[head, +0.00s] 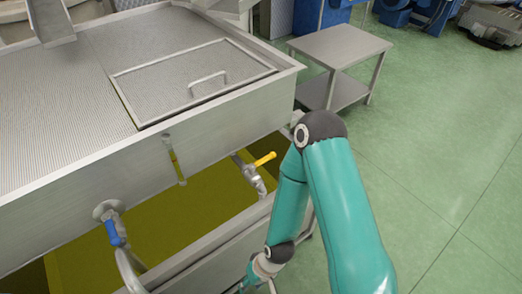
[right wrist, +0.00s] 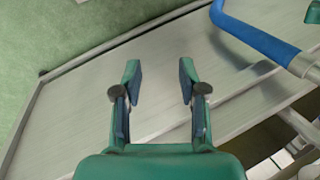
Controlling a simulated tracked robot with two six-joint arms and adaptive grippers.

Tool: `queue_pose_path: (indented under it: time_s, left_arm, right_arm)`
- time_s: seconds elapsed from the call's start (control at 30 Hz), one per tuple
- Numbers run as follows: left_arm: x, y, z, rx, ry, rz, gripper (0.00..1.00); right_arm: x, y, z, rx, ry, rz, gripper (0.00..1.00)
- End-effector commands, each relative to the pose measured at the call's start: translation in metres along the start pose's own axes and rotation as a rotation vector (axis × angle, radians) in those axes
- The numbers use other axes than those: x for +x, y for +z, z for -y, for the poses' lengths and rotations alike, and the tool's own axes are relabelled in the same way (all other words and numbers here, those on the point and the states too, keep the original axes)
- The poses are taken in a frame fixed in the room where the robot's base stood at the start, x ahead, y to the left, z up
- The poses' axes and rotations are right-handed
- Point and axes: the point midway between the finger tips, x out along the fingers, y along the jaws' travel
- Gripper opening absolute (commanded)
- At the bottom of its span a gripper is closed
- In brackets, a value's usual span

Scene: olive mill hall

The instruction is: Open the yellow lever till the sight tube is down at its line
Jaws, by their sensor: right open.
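The yellow lever (head: 265,159) sits on a small metal valve (head: 254,177) at the front of the steel tank (head: 130,160), sticking out to the right. The sight tube (head: 175,162) is a narrow upright tube on the tank's front wall, with yellowish liquid in it; its line is too small to make out. My right arm reaches down right of the valve, its wrist low at the bottom edge of the head view, apart from the lever. In the right wrist view my right gripper (right wrist: 159,80) is open, with nothing between its fingers. My left gripper is out of view.
A blue-handled valve (head: 112,232) is on the tank's left front. Yellow-green liquid (head: 190,205) lies in a lower trough. A steel table (head: 340,45) stands behind. Green floor is free at right. The right wrist view shows a blue-sleeved bar (right wrist: 250,38) above grey metal.

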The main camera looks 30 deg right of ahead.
Motion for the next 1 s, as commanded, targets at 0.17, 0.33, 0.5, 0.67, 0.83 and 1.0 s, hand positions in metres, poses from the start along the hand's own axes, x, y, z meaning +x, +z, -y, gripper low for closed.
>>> queue_pose_path:
  time_s: [0.17,0.33,0.5,0.67,0.83,1.0]
  left_arm:
    - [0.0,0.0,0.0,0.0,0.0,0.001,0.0]
    - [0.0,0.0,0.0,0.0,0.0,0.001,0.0]
    - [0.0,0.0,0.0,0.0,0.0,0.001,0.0]
    - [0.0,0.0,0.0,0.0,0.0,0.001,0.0]
    - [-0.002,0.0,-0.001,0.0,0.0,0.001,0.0]
    - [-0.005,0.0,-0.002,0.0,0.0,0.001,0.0]
  right_arm:
    - [0.0,0.0,0.0,0.0,0.0,0.001,0.42]
    - [0.0,0.0,0.0,0.0,0.0,0.001,0.47]
    - [0.0,0.004,0.001,-0.015,-0.002,0.038,0.75]
    - [0.002,0.004,0.003,-0.074,-0.008,0.157,1.0]
    - [-0.015,-0.048,-0.005,-0.19,0.009,0.282,1.0]
    - [-0.077,-0.145,-0.026,-0.294,0.097,0.329,1.0]
